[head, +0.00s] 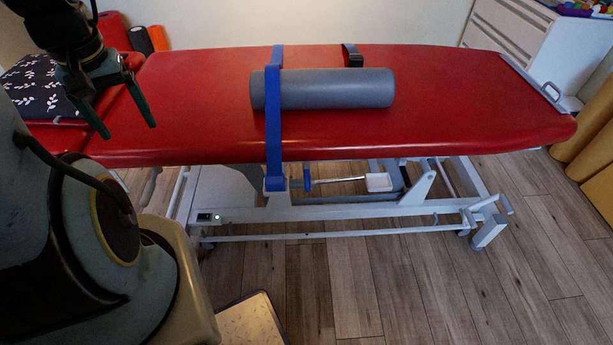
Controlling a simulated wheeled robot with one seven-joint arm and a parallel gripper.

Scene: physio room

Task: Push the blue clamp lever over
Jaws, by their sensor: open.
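A small blue piece that looks like the clamp lever (307,180) stands roughly upright under the near edge of the red treatment table (450,110). It sits at the left end of a thin metal rod (338,180). My gripper (130,131) is at the upper left, pointing down, with its two dark green fingers spread and nothing between them. It is above the left part of the table, well to the left of the lever and higher. I cannot tell how the lever is hinged.
A blue strap (274,130) crosses a grey roll (340,88) on the table and hangs over its near edge, just left of the lever. The white frame (350,211) runs below. A dark patterned pillow (36,88) lies at left.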

